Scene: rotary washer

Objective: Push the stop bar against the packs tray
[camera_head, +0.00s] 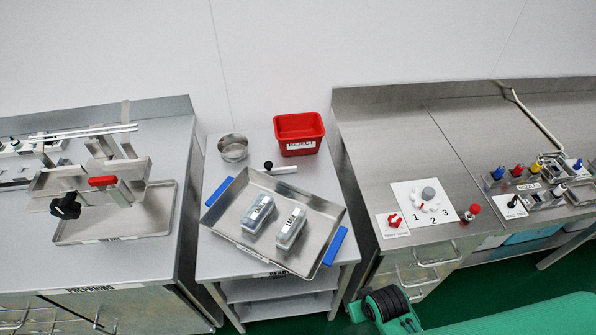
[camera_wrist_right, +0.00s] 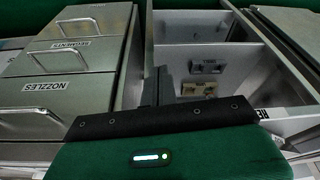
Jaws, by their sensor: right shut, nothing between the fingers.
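The packs tray (camera_head: 222,222) is a shallow metal tray with blue handles. It lies slightly turned on the middle table and holds two clear packs (camera_head: 258,213) (camera_head: 290,227) with white labels. A short metal bar with a black knob (camera_head: 283,170), which looks like the stop bar, lies at the tray's far edge; whether they touch is hard to tell. My right gripper (camera_wrist_right: 157,86) shows in the wrist view as a narrow dark shape, shut and empty, well away from the tray. In the head view only part of my right arm shows, at the lower right. My left gripper is out of view.
A red reject bin (camera_head: 299,130) and a metal bowl (camera_head: 232,148) stand behind the tray. A metal fixture (camera_head: 110,185) stands on the left bench. A numbered plate (camera_head: 422,203) is on the right bench. Drawers (camera_wrist_right: 72,58) show in the wrist view.

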